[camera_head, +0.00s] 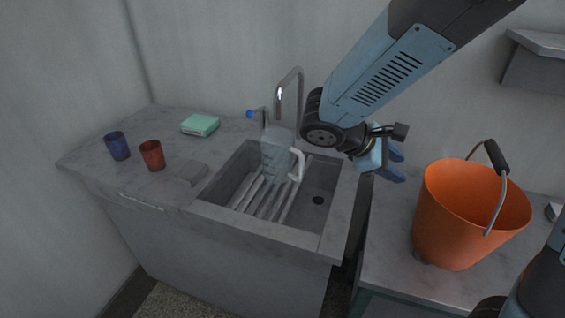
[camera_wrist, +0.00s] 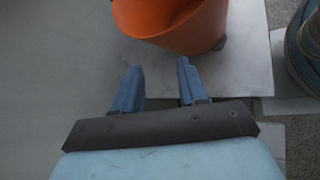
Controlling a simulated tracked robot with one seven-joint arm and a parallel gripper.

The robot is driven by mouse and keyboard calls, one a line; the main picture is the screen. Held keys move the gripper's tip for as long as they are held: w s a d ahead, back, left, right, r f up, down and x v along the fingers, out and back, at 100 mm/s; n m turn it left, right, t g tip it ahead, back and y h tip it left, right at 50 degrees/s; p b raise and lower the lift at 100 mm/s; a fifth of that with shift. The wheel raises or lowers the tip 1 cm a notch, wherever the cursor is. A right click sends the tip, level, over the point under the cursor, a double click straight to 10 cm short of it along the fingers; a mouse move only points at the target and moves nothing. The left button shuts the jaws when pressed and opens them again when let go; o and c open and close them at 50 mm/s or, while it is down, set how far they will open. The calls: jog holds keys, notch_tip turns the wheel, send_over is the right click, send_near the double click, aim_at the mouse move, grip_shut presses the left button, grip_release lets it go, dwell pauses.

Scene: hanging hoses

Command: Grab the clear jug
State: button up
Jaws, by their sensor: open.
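The clear jug (camera_head: 275,155) stands in the sink basin, under or just in front of the tap. It is see-through, with a white handle (camera_head: 297,165) on its right side. My gripper (camera_head: 396,164) is open and empty. It is in the air to the right of the jug, between the sink and the orange bucket. In the wrist view my gripper (camera_wrist: 158,82) has its two blue fingers apart with nothing between them. The jug does not show in the wrist view.
The orange bucket (camera_head: 455,220) stands on the right counter; it also shows in the wrist view (camera_wrist: 190,25). The tap (camera_head: 290,90) rises behind the sink (camera_head: 318,200). A blue cup (camera_head: 118,147), a red cup (camera_head: 152,156) and a green box (camera_head: 200,125) are on the left counter.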

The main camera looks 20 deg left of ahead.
jog(key=a+f+n+t, duration=0.3)
jog(key=a+n+t, duration=0.1)
jog(key=a, duration=0.3)
jog(key=a+f+n+t, duration=0.3)
jog(key=a+n, duration=0.2)
jog(key=a, duration=0.2)
jog(key=n+t+y, duration=0.5)
jog(key=n+t, duration=0.1)
jog(key=n, duration=0.1)
send_near(300, 170)
jog(key=x, duration=0.5)
jog(key=shift+w+a, duration=0.15)
jog(key=shift+w, duration=0.15)
jog(key=shift+x, duration=2.65)
jog(key=shift+s, duration=0.1)
grip_shut()
